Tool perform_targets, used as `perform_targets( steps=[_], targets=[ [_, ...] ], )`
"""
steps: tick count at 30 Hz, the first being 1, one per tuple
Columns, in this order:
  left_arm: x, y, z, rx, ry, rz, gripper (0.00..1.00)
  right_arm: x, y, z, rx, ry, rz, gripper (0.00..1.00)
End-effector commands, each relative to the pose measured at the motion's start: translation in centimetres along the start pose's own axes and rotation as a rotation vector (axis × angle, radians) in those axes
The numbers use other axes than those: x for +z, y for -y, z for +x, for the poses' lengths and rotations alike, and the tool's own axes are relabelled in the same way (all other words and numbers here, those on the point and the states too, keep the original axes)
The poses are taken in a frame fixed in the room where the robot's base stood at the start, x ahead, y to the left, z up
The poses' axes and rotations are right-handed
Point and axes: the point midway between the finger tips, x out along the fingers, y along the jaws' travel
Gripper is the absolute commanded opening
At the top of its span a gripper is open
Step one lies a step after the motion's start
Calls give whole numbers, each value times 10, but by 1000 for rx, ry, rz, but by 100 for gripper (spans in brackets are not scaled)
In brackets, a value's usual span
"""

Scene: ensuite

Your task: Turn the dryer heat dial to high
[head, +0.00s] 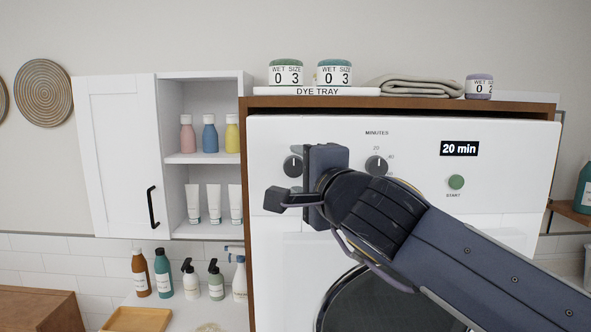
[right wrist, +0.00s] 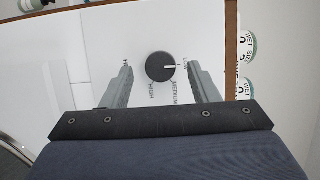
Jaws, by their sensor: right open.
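The dryer (head: 400,220) has a white front panel in a brown wooden surround. Its dark round heat dial (head: 292,166) is partly hidden in the head view by my right gripper (head: 299,168). In the right wrist view the heat dial (right wrist: 160,67) is clear, with LOW, MEDIUM and HIGH printed around it. Its white pointer line points at LOW. My right gripper (right wrist: 160,70) is open, with one finger on each side of the dial and a gap between each finger and the dial. My left gripper is not in view.
The minutes dial (head: 376,166), a display (head: 459,149) reading 20 min and a green start button (head: 456,182) are right of the gripper. A dye tray (head: 345,91), jars and folded towels (head: 415,86) lie on top. A white cabinet (head: 118,150) stands left.

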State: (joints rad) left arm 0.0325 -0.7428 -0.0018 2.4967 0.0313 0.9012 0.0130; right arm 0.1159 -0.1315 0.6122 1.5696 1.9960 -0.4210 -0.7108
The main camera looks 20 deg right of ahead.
Motion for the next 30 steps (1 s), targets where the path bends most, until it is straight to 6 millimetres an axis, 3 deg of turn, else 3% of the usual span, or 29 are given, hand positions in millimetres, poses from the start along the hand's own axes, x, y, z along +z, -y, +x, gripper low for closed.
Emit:
perform_targets(
  steps=[4, 13, 23, 30],
  targets=[
    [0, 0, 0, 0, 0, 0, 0, 0, 0, 14, 0, 0, 1, 55],
    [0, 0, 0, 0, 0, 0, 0, 0, 0, 16, -1, 0, 0, 55],
    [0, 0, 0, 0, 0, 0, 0, 0, 0, 16, -1, 0, 0, 13],
    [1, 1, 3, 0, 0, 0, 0, 0, -2, 16, -7, 0, 15, 10]
  ],
)
